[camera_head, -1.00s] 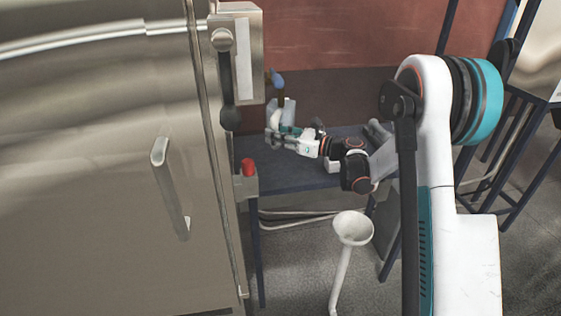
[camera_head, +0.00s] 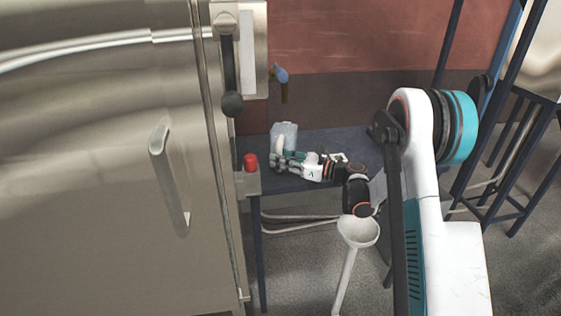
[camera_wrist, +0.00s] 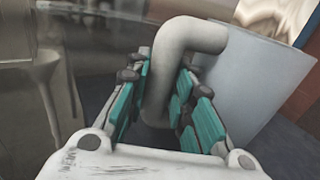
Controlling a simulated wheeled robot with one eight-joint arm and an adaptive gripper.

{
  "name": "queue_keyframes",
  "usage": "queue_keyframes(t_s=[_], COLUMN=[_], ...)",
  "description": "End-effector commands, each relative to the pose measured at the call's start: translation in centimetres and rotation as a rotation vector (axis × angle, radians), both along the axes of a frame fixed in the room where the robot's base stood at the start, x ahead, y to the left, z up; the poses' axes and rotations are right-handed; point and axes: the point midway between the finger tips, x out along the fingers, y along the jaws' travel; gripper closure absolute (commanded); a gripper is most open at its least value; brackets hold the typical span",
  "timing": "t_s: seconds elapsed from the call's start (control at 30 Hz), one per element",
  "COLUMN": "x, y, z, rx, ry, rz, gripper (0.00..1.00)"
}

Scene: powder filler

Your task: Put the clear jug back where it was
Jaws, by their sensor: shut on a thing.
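The clear jug (camera_head: 286,131) is a pale, greyish translucent vessel at the left part of the blue table (camera_head: 345,141). In the wrist view its body (camera_wrist: 245,75) fills the right side and its thick grey handle (camera_wrist: 160,80) runs between my fingers. My gripper (camera_head: 281,160) is shut on the handle, with teal finger pads on both sides of it. The jug looks upright, at or just above the table top; I cannot tell whether its base touches, as my gripper hides its lower part.
A large steel cabinet (camera_head: 90,190) stands close on the left, with a red button (camera_head: 250,161) beside the table. A blue-handled tap (camera_head: 281,76) is on the wall behind. A white funnel (camera_head: 358,231) stands in front. The table's right part looks clear.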

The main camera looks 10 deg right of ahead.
Motion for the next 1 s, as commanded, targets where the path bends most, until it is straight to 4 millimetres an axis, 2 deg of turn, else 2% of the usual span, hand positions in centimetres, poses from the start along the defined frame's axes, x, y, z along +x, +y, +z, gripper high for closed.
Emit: queue_keyframes(t_s=[0.27, 0.3, 0.37, 0.8, 1.0], x=[0.0, 0.0, 0.0, -0.1, -1.9], y=[0.0, 0.0, 0.0, -0.1, -3.1], z=[-0.2, -0.2, -0.2, 0.3, 0.4], rx=[0.001, 0.000, 0.000, 0.000, 0.000], ry=[-0.001, 0.000, 0.000, 0.000, 0.000], rz=[0.000, 0.000, 0.000, -0.001, -0.004], gripper=[1.00, 0.71, 0.58, 0.58, 0.58])
